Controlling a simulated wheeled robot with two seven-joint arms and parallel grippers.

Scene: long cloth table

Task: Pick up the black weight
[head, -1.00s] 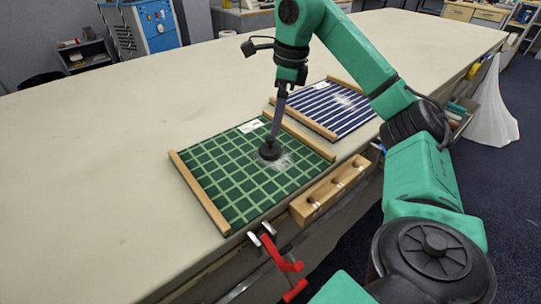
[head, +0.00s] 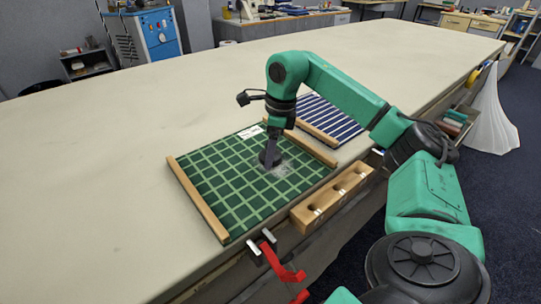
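The black weight (head: 265,160) rests on the green checked cloth panel (head: 228,190), beside a whitish patch on the cloth. My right gripper (head: 271,154) points down from above and is right at the weight, its fingers overlapping it in the picture. It hides much of the weight's top. The fingers are too small and dark to tell whether they are open or shut on it. My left gripper is not in view.
Wooden bars (head: 197,200) flank the green panel. A blue striped panel (head: 325,118) lies behind to the right. A wooden block with holes (head: 332,198) and a red-handled clamp (head: 283,263) sit at the table's front edge. The table (head: 90,180) is clear to the left.

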